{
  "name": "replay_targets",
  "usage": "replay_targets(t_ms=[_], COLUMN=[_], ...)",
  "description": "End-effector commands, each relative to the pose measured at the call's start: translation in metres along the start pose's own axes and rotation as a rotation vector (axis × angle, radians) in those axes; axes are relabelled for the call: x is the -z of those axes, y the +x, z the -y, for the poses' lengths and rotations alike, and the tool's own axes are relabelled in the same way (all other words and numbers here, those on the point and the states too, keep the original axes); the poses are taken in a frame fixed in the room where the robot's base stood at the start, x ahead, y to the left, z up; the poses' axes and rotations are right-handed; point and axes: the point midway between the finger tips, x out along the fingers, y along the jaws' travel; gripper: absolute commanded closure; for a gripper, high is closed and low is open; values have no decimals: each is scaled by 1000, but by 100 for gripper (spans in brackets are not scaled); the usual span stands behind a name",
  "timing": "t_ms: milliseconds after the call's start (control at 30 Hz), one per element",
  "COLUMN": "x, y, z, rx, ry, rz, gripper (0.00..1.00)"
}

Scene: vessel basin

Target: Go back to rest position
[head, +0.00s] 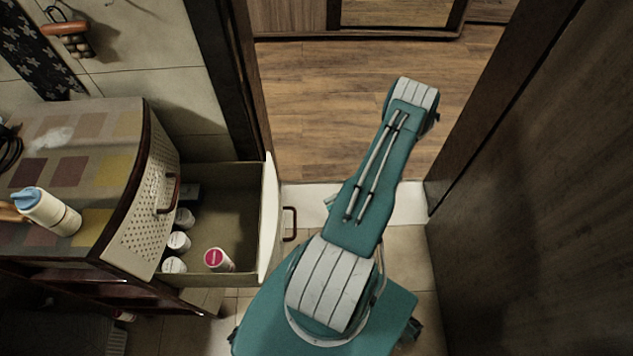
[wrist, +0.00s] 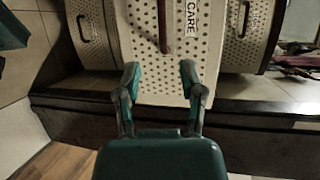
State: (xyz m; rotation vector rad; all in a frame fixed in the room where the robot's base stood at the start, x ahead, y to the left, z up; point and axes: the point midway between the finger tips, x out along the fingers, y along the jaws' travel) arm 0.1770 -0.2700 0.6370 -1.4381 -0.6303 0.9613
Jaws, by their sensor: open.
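My gripper (wrist: 158,75) shows in the wrist view with its two teal fingers apart and nothing between them. Beyond the fingers is a cream perforated drawer front (wrist: 146,82) with a dark red handle and a label reading "CARE". I cannot tell whether the fingers touch it. In the head view my teal and grey arm reaches up and to the right over the floor toward the doorway. The gripper itself does not show there.
An open drawer (head: 271,220) at left holds several white-capped containers and a pink-topped one (head: 216,259). A blue-capped white bottle (head: 50,211) lies on the checked cabinet top (head: 115,160). A dark wooden panel (head: 540,200) stands at right. Wooden floor (head: 340,110) lies clear beyond the doorway.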

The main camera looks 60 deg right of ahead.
Motion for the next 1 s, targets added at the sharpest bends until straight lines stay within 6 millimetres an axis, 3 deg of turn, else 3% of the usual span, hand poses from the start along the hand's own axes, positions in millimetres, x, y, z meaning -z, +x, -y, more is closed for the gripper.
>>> replay_targets(t_ms=[233,367,700,1000], x=[2,14,58,72], y=[0,-3,10,44], z=[2,24,134,234], rx=[-7,-68,-383,-671], ry=[-1,1,3,-53], rz=[6,62,283,388], gripper=[49,49,49,49])
